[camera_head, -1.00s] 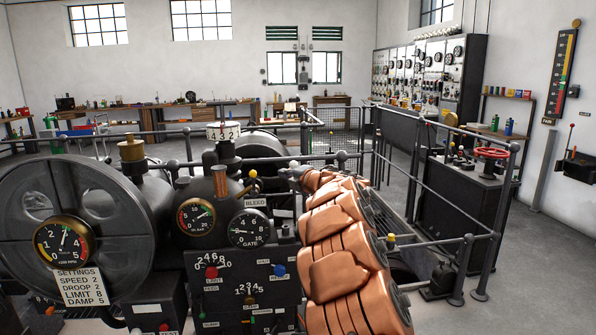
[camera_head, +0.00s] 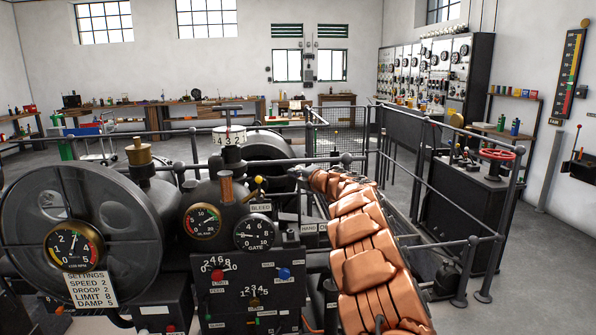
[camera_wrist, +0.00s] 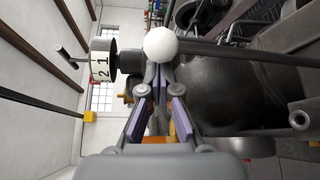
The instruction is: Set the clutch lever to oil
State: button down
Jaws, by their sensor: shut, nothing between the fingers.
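No lever in view carries a label that I can read as clutch or oil. In the wrist view, a white ball knob (camera_wrist: 160,43) lies just beyond my gripper (camera_wrist: 160,72), near a grey rod (camera_wrist: 225,52) running right. My fingers, with purple pads, are close together and empty. Whether they touch the knob I cannot tell. In the head view, my copper-coloured arm reaches over the machine, and its far end is at the governor's right side. A yellow-knobbed lever (camera_head: 259,180) stands above the BLEED label. A panel labelled HAND (camera_head: 309,228) is partly hidden by my arm.
A numbered drum (camera_head: 229,135) tops the governor; it also shows in the wrist view (camera_wrist: 101,66). A control panel (camera_head: 235,285) with coloured knobs and a settings card (camera_head: 92,290) are in front. Railings (camera_head: 450,240) surround the machine. Open floor lies at right.

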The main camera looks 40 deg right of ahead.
jog(key=s+d+f+m+t+h+b, duration=0.1)
jog(key=s+d+f+m+t+h, duration=0.1)
jog(key=s+d+f+m, duration=0.3)
jog(key=shift+s+d+m+t, duration=0.9)
jog(key=shift+s+d+m, duration=1.1)
jog(key=shift+d, duration=1.9)
jog(key=shift+s+d+n, duration=0.2)
jog(key=shift+s+n, duration=0.1)
jog(key=shift+s, duration=0.3)
jog(key=shift+a+b, duration=0.1)
jog(key=shift+b, duration=0.25)
jog(key=w+a+r+b, duration=0.2)
jog(key=a, duration=0.2)
jog(key=b+v, duration=0.2)
jog(key=v, duration=0.7)
jog(key=shift+s+r, duration=0.15)
jog(key=shift+s, duration=0.35)
